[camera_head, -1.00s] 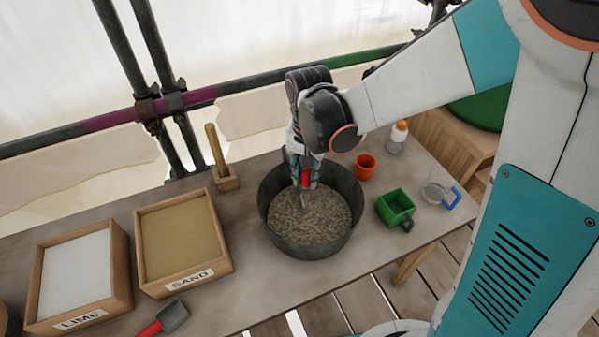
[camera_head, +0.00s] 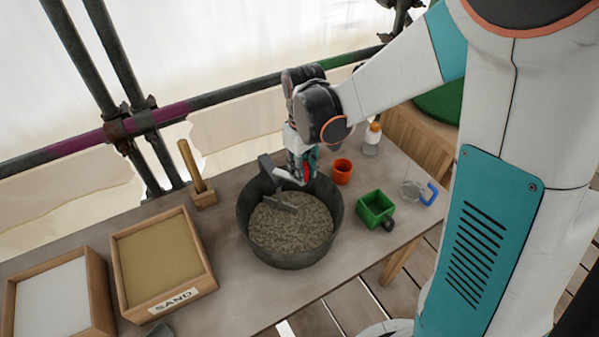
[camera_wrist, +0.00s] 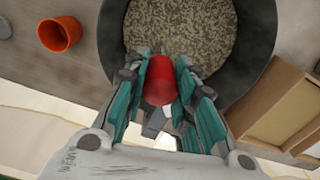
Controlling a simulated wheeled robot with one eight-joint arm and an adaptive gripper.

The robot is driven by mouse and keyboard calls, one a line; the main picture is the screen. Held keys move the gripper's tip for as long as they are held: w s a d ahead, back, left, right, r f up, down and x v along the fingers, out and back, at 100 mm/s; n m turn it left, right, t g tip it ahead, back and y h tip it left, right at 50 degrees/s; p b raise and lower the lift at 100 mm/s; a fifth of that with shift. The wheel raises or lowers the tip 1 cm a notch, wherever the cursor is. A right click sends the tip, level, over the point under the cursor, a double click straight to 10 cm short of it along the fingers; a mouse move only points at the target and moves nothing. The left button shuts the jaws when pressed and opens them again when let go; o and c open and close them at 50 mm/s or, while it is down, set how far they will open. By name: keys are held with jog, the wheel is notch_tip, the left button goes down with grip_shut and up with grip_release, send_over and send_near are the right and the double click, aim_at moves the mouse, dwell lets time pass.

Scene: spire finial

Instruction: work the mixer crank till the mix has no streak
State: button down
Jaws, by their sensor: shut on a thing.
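A dark round mixing tub (camera_head: 258,252) stands on the bench. It holds a speckled grey-tan mix (camera_head: 295,228), which also shows in the wrist view (camera_wrist: 180,28); light and dark flecks show throughout it. A grey crank with a paddle (camera_head: 278,203) reaches from the tub's back rim into the mix. My gripper (camera_head: 303,170) is over the back right of the tub. In the wrist view my gripper (camera_wrist: 160,85) is shut on the crank's red handle (camera_wrist: 159,80), between its two teal fingers. The fingers hide part of the handle's sides.
An orange cup (camera_head: 342,172), a green scoop box (camera_head: 375,209), a glass with a blue handle (camera_head: 412,191) and a bottle (camera_head: 372,140) stand right of the tub. Left are a wooden post (camera_head: 193,170), the sand box (camera_head: 205,275) and another box (camera_head: 98,290). Scaffold pipes run behind.

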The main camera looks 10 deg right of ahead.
jog(key=shift+w+d+n, duration=0.25)
jog(key=shift+w+n, duration=0.15)
jog(key=shift+n, duration=0.2)
jog(key=c, duration=1.3)
grip_release()
notch_tip(320, 180, up, 12)
